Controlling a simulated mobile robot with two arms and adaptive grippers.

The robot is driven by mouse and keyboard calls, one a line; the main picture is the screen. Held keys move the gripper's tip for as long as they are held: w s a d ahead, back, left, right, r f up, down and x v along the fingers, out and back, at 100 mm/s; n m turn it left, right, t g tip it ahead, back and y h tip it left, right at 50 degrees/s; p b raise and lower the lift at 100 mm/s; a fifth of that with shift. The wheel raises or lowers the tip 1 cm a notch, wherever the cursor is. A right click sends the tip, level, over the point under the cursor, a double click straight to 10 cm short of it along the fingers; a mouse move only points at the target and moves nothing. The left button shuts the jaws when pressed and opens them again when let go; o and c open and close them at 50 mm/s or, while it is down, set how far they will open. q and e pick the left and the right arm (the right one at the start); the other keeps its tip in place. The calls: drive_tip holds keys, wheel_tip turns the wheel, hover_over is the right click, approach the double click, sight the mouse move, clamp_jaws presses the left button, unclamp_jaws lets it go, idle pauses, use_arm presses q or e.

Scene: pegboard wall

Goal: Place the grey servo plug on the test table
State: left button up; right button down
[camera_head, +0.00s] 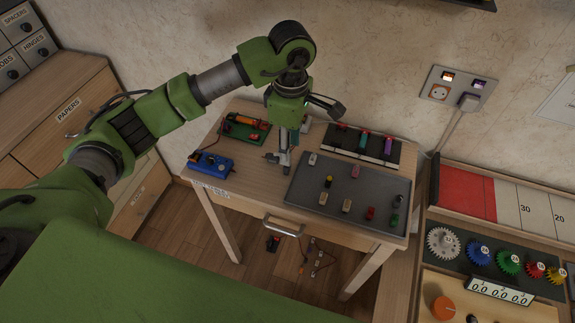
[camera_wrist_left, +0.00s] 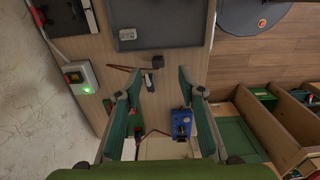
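The test table (camera_head: 250,201) is a small wooden table with a drawer. My left gripper (camera_head: 283,158) points down over it, beside the left edge of a grey tray (camera_head: 296,192). In the left wrist view the gripper (camera_wrist_left: 160,72) is open, its two fingers well apart. A small dark-and-pale piece (camera_wrist_left: 147,80) lies between the fingers in that view, near a dark block (camera_wrist_left: 157,61); I cannot tell whether either is the grey servo plug. A pale grey plug (camera_head: 312,159) lies in the tray's far left corner and also shows in the wrist view (camera_wrist_left: 128,35). My right gripper is not in view.
The tray holds several other coloured plugs. A blue box (camera_head: 211,163) and a green board (camera_head: 246,128) stand on the table's left, a dark rack (camera_head: 362,145) behind the tray. A wall socket (camera_head: 439,92) and gear bench (camera_head: 490,252) are right. Bare tabletop shows at the front left.

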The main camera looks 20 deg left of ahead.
sight(287, 169)
use_arm(q)
wheel_tip(287, 169, down, 3)
drive_tip(key=shift+w+r, duration=0.1)
drive_tip(key=shift+w, duration=0.05)
drive_tip(key=shift+f, duration=0.3)
drive_tip(key=shift+f+p, duration=0.55)
drive_tip(key=shift+f, duration=0.05)
drive_tip(key=f, duration=0.1)
drive_tip(key=f+p, duration=0.1)
drive_tip(key=f, duration=0.1)
drive_tip(key=shift+a+f, duration=0.2)
drive_tip(key=shift+f, duration=0.3)
drive_tip(key=shift+w, duration=0.1)
drive_tip(key=c, duration=0.9)
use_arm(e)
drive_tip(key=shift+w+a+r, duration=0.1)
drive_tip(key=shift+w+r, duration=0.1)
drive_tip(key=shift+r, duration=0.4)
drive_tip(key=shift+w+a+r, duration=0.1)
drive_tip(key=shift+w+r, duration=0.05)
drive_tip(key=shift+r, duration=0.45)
